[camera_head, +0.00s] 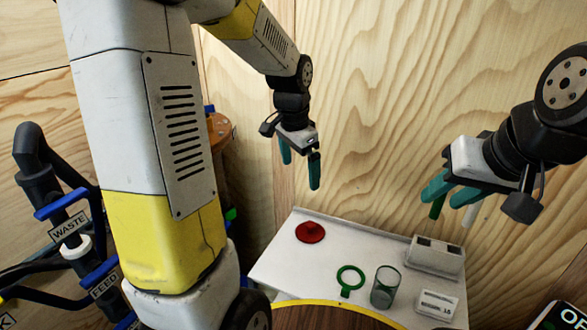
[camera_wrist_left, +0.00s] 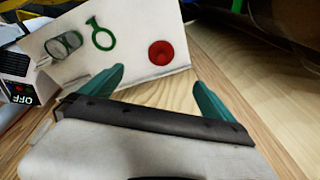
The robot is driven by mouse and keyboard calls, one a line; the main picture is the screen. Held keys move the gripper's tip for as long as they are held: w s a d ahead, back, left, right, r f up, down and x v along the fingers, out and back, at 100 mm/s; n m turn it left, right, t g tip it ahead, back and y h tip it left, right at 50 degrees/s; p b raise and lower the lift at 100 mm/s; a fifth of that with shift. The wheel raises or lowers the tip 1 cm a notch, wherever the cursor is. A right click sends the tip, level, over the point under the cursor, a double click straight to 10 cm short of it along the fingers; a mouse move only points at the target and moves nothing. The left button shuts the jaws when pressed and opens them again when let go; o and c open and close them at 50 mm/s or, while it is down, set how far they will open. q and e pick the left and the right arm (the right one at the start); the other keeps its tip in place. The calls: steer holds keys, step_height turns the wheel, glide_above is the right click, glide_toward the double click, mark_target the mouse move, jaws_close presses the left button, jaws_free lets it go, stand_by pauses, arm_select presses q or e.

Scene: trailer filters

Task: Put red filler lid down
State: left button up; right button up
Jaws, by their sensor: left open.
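The red filler lid (camera_head: 310,232) lies on the left part of the white table (camera_head: 285,268), with a small raised knob on top. In the left wrist view the red lid (camera_wrist_left: 161,54) lies near the edge of the white surface, ahead of the fingers. My left gripper (camera_head: 300,172) is open and empty, above and apart from the lid. Its two teal fingers (camera_wrist_left: 160,85) are spread wide in the wrist view. My right gripper (camera_head: 452,195) hangs above the table's right side; dark green and white pieces show below its fingers, and whether it holds them is unclear.
A green ring with a tab (camera_head: 350,277) and a clear glass (camera_head: 385,287) are on the table's front. A white slotted box (camera_head: 434,256) and a small labelled white block (camera_head: 437,304) are at the right. A wooden wall (camera_head: 370,110) stands close behind. Pipes (camera_head: 60,200) are at left.

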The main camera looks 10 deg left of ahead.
arm_select(q)
steer(key=s+r+n+t, duration=0.2)
steer(key=s+r+n, duration=0.2)
steer(key=s, duration=0.5)
steer(key=s+r+n+t+h, duration=0.1)
steer(key=s+r+n, duration=0.3)
steer(key=s, duration=0.5)
steer(key=shift+a+r+t+h, duration=0.15)
steer(key=shift+r+t+h, duration=0.2)
steer(key=shift+r, duration=0.35)
steer(key=shift+s, duration=0.1)
steer(key=shift+c, duration=0.2)
